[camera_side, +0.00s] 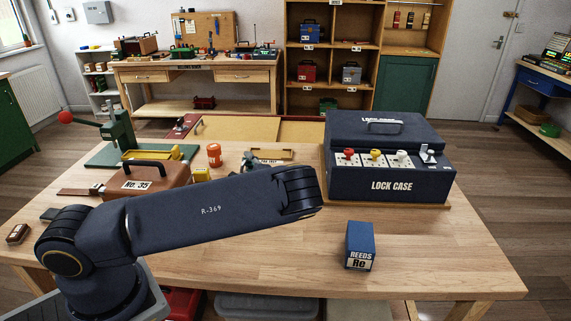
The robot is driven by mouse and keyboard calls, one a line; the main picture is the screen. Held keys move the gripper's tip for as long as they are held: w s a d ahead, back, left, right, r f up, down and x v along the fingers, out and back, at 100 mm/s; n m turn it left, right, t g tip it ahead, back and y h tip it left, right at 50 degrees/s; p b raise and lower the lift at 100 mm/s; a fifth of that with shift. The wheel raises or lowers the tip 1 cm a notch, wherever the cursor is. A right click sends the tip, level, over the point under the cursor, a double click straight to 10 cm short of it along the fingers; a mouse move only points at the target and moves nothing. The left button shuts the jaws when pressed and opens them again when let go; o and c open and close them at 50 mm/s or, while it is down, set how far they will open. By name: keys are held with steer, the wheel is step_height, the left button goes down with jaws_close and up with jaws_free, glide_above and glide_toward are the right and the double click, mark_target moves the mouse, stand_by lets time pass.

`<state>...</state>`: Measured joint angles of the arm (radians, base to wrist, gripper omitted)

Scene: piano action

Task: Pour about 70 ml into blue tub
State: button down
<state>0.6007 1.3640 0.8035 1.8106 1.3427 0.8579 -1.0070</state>
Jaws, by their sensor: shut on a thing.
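No blue tub that I can make out shows in the side view. A blue box labelled "REEDS Re" (360,240) stands upright on the front right of the table, but I cannot tell whether it is open on top. An orange jar (214,155) stands at the middle left behind my arm. My arm reaches from the lower left across the table and hides the area behind it. A small dark shape shows just above the arm, too covered to identify. My gripper's fingers and anything in them are hidden, and no liquid shows.
A large dark lock case (388,180) stands at the right on the wooden table (440,255). A brown case marked "No. 35" (145,187), a yellow block (201,174) and a green press with a red knob (120,130) are at the left.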

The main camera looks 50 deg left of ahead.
mark_target(242, 165)
steer(key=shift+s+d+r+n+y, duration=0.1)
steer(key=shift+s+r+n+y, duration=0.1)
steer(key=shift+s+n, duration=0.25)
steer(key=shift+s+d+r+n+y, duration=0.1)
steer(key=shift+s+r+n, duration=0.1)
steer(key=shift+s, duration=0.4)
steer(key=shift+s+d+r+n+y, duration=0.1)
steer(key=shift+s+r+n, duration=0.1)
steer(key=shift+s+n, duration=0.25)
stand_by(0.7)
steer(key=w+f+m, duration=0.1)
steer(key=w+f+m+h, duration=0.1)
steer(key=w, duration=0.1)
steer(key=w+a+m, duration=0.1)
steer(key=m, duration=0.1)
steer(key=shift+w+f+h, duration=0.4)
steer(key=shift+w+a+f+m+g+h, duration=0.15)
steer(key=shift+w+f+m+g+h, duration=0.3)
steer(key=shift+w+f+m, duration=0.65)
steer(key=shift+s+r, duration=0.1)
steer(key=shift+s, duration=0.1)
stand_by(0.6)
